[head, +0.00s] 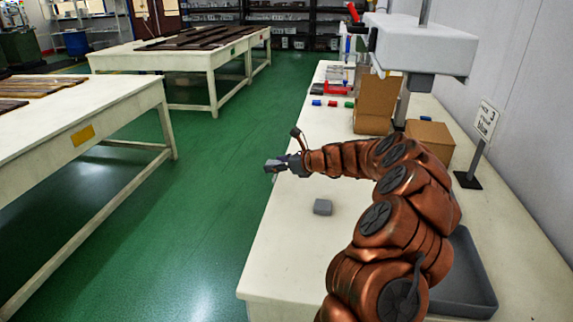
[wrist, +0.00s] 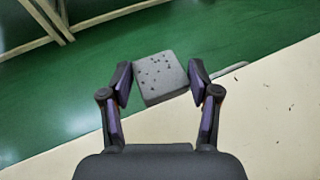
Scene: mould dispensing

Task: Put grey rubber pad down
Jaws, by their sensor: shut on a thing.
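My gripper (head: 275,166) is at the end of my outstretched arm, by the left edge of the white table in the head view. In the wrist view my gripper (wrist: 160,78) is shut on a grey rubber pad (wrist: 161,80) with dark specks on its face. The pad is slightly tilted between the two fingers, with the green floor and the table edge behind it. A second grey block (head: 323,207) lies on the table, nearer than my gripper.
The white table (head: 275,265) is bare around the grey block. A grey tray (head: 478,285) lies behind my arm, partly hidden. Cardboard boxes (head: 430,138), a sign on a stand (head: 484,122) and a white machine (head: 425,45) stand to the right. Small red and blue items (head: 330,104) lie farther back.

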